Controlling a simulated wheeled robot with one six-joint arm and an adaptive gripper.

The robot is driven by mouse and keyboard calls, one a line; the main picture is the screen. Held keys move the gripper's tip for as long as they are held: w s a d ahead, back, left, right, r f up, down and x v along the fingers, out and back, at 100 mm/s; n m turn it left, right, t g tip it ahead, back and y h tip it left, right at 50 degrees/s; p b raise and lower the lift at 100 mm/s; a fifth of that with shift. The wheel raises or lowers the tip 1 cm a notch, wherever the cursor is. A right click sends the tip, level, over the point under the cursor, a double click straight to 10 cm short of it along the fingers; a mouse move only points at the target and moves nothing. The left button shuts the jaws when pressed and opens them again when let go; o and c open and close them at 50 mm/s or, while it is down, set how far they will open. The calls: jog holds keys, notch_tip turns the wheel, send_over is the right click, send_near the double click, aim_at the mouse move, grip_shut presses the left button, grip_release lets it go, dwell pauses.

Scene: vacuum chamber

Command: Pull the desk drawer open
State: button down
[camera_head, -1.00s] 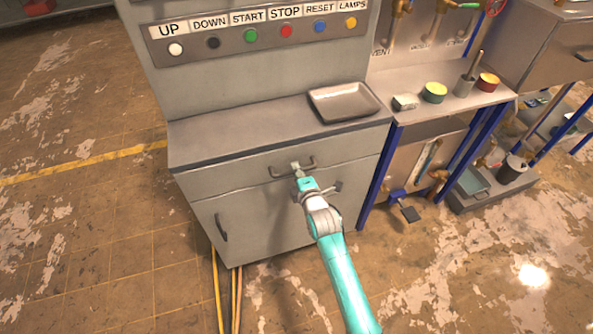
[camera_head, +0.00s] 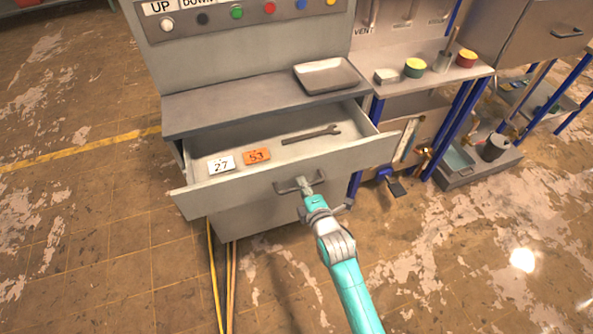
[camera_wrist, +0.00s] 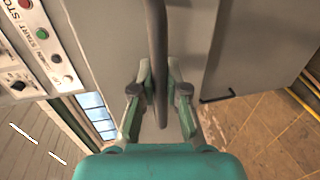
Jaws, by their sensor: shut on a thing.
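The desk drawer (camera_head: 310,165) is pulled out from the grey desk, and its inside shows in the head view. Inside lie a white tag marked 27 (camera_head: 221,164), an orange tag marked 53 (camera_head: 256,155) and a dark wrench (camera_head: 311,134). The drawer's bar handle (camera_head: 285,188) is on its front. My gripper (camera_head: 306,186) is shut on this handle. In the wrist view the handle (camera_wrist: 157,50) runs between the two fingers of my gripper (camera_wrist: 160,85).
A metal tray (camera_head: 326,76) sits on the desk top above the drawer. A panel with several coloured buttons (camera_head: 237,12) rises behind. A bench with tins (camera_head: 415,67) stands to the right. The floor left of the desk is clear.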

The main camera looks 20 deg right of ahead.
jog(key=shift+f+v, duration=0.2)
jog(key=shift+v, duration=0.7)
jog(key=shift+f+v, duration=0.2)
jog(key=shift+v, duration=0.75)
jog(key=shift+f+v, duration=0.15)
jog(key=shift+v, duration=0.75)
jog(key=shift+s, duration=0.1)
jog(key=c, duration=1.2)
grip_release()
jog(key=shift+s, duration=0.1)
jog(key=v, duration=1.1)
jog(key=shift+s, duration=0.4)
jog(key=shift+s, duration=0.1)
